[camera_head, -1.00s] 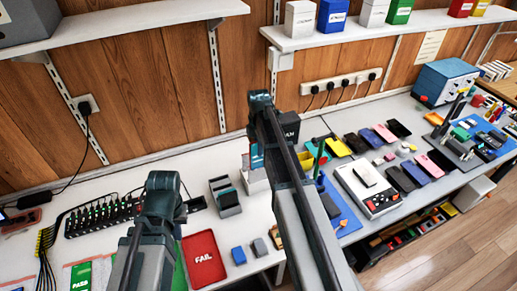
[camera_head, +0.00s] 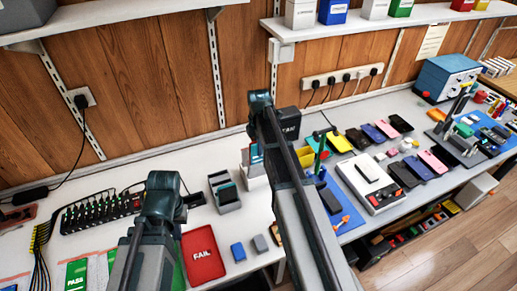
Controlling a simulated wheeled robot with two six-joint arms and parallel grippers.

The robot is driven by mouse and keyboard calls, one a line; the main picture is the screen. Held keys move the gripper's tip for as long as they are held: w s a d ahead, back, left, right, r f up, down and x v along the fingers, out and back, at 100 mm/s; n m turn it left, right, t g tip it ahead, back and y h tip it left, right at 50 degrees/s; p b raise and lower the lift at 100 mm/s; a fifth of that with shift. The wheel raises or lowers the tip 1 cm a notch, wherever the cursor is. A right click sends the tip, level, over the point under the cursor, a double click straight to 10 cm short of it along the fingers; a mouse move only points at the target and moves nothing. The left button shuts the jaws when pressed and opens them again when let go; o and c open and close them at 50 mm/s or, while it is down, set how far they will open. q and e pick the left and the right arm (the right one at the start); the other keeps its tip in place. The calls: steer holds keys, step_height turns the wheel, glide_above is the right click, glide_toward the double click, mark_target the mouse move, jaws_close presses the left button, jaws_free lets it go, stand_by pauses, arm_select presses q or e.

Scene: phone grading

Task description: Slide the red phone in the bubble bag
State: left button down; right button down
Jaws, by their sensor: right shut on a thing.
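I cannot make out a red phone or a bubble bag in the head view. My left arm (camera_head: 150,225) rises from the bottom left, and my right arm (camera_head: 295,205) rises near the middle. Neither gripper's fingertips show, so what they hold is hidden. Several phones lie at the back right, among them a yellow one (camera_head: 340,142), a pink one (camera_head: 388,129) and a black one (camera_head: 401,123). A dark phone (camera_head: 331,201) lies on a blue mat (camera_head: 349,211) right of my right arm.
A red FAIL tray (camera_head: 203,268) and a green PASS mat (camera_head: 77,276) lie at the front. A grey rack (camera_head: 224,192) stands between my arms. A white device (camera_head: 372,184) stands right of the blue mat. Shelves with small boxes (camera_head: 334,10) hang above the bench.

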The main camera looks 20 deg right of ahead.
steer(key=shift+f+b, duration=0.55)
steer(key=shift+f, duration=0.15)
steer(key=shift+f, duration=0.1)
steer(key=shift+f+b, duration=1.25)
steer(key=shift+b, duration=0.15)
steer(key=c, duration=0.8)
jaws_free()
steer(key=shift+r, duration=0.1)
step_height(320, 180, up, 7)
steer(key=p, duration=0.7)
